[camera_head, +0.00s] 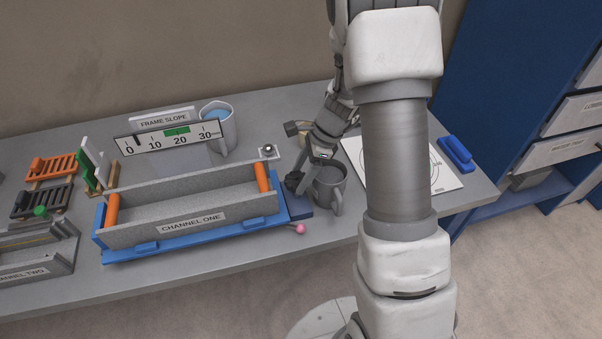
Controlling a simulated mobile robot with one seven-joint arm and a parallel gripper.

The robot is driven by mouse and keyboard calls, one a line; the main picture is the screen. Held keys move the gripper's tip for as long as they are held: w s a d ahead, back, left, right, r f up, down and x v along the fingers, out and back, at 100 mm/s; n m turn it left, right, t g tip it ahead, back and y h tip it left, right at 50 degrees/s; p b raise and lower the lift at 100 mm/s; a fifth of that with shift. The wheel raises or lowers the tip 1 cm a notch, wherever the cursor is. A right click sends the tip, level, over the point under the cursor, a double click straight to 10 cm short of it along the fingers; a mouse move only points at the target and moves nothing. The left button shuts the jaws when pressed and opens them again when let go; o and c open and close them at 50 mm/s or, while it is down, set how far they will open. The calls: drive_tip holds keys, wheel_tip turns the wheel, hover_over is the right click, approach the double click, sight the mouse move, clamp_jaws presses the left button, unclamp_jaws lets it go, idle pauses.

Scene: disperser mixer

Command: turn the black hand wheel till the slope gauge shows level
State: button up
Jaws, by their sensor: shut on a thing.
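The black hand wheel (293,182) is at the right end of the blue frame (193,238) that carries the channel one trough (185,205). My gripper (301,176) reaches down from behind and is shut on the wheel; the fingertips are small and partly hidden. The slope gauge (168,138), labelled FRAME SLOPE, stands behind the trough with a scale from 0 to 30. A dark pointer mark shows between 0 and 10, left of the green band near 20.
Racks (54,168) and the channel two trough (38,262) are at left. A white sheet (440,180) and a blue-handled block (456,150) lie at right.

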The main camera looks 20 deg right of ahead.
drive_tip(key=n, duration=0.1)
drive_tip(key=n+g, duration=0.1)
drive_tip(key=n, duration=0.2)
drive_tip(key=shift+w+n+g+p, duration=0.25)
drive_tip(key=shift+n+g+p, duration=0.05)
drive_tip(key=shift+n+g, duration=0.1)
drive_tip(key=shift+w+a+n+g+h, duration=0.1)
drive_tip(key=shift+n+g+h, duration=0.25)
drive_tip(key=shift+n, duration=0.75)
drive_tip(key=shift+w+n+g+h, duration=0.15)
drive_tip(key=shift+n+g, duration=0.3)
drive_tip(key=shift+n, duration=0.65)
drive_tip(key=shift+s, duration=0.1)
drive_tip(key=o, duration=1.3)
